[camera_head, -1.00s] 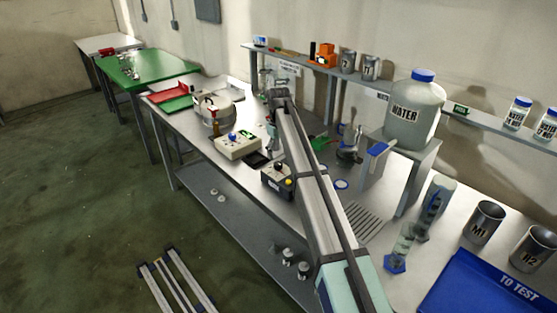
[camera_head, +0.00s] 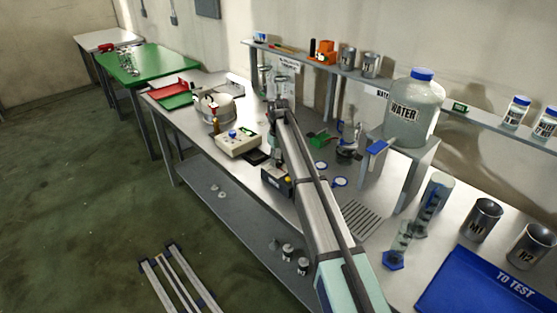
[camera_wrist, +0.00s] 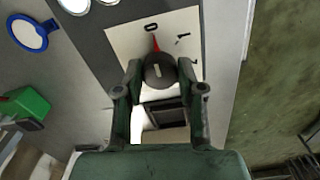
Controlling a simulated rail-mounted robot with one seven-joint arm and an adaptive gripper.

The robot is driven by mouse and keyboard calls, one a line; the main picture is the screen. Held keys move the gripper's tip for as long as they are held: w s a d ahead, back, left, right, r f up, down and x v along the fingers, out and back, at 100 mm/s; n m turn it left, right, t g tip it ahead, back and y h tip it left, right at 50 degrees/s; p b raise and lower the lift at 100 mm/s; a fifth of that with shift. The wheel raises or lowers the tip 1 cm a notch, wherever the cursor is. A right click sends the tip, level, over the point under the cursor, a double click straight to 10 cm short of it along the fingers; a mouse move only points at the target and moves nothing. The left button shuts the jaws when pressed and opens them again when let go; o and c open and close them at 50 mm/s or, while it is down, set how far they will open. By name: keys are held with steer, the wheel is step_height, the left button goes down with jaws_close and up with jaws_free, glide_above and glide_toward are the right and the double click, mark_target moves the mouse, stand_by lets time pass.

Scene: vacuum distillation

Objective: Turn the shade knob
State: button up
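The knob (camera_wrist: 158,70) is dark and round, with a red pointer at the 0 of a pale dial plate (camera_wrist: 125,40) marked 0, 1 and 2. My gripper (camera_wrist: 159,68) is open, with one finger on each side of the knob; a thin gap seems to show at each side, and contact is not clear. In the head view, my gripper (camera_head: 274,158) points down over a dark box (camera_head: 272,179) at the bench's front edge. The arm hides part of that box, and the knob cannot be made out there.
A cream control box (camera_head: 238,144) and a metal pot (camera_head: 217,112) stand to the left. A green object (camera_wrist: 25,104) and a blue-rimmed disc (camera_wrist: 27,34) lie left of the dial in the wrist view. A water jug (camera_head: 411,108) stands on a raised stand to the right.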

mark_target(278, 161)
steer(key=shift+m, duration=0.4)
steer(key=m+b, duration=0.1)
steer(key=m, duration=0.3)
steer(key=shift+m, duration=0.4)
steer(key=m+b, duration=0.1)
steer(key=m, duration=0.4)
steer(key=shift+a, duration=0.1)
stand_by(0.4)
steer(key=o, duration=1.1)
steer(key=shift+o, duration=0.2)
step_height(278, 161, up, 12)
